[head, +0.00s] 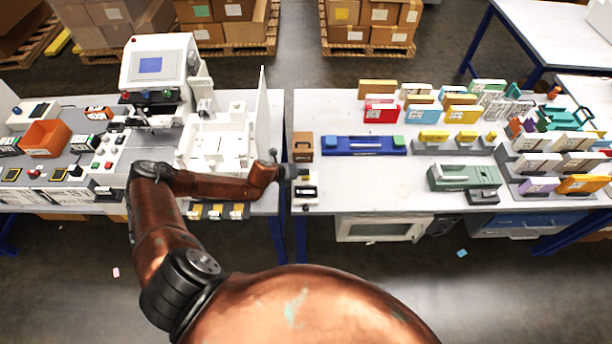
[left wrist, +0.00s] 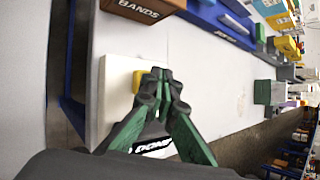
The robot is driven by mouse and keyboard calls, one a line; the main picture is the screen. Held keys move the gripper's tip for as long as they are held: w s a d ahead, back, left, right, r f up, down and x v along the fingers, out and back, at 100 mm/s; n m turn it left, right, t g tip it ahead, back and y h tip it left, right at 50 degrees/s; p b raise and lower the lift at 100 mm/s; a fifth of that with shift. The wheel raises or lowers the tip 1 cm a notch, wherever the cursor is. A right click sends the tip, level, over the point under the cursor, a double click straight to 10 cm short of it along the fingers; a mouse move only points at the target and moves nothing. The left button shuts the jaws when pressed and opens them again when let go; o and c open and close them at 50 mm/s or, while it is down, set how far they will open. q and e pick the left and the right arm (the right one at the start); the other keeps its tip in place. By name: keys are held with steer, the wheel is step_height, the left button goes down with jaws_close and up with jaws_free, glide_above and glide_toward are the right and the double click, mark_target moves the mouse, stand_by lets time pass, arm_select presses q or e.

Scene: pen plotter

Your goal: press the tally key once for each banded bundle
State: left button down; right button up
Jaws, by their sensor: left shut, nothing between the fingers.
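A small white box (head: 306,204) stands at the left end of the right-hand table. In the left wrist view this white box (left wrist: 118,100) carries a yellow key (left wrist: 138,80) and a dark label that seems to read "DONE", partly hidden by my fingers. My left gripper (head: 298,172) is over this box; in the left wrist view its green fingertips (left wrist: 158,76) are together and empty, right beside the yellow key. I cannot tell whether they touch it. Several coloured card bundles (head: 381,112) stand on the right-hand table; their bands are too small to make out. My right gripper is out of view.
A brown box marked "BANDS" (left wrist: 145,8) stands close to the white box. A blue tray (head: 364,153) and a green holder (head: 463,178) lie farther right. A white machine (head: 158,70) and an orange bin (head: 45,140) are on the left table. A gap separates the tables.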

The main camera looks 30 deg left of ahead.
mark_target(304, 177)
arm_select(q)
steer(key=shift+f, duration=0.3)
stand_by(0.5)
steer(key=shift+r, duration=0.1)
steer(key=shift+r+p, duration=0.95)
steer(key=shift+p, duration=0.1)
step_height(304, 177, up, 5)
steer(key=p, duration=0.5)
steer(key=shift+d+f, duration=0.1)
stand_by(1.5)
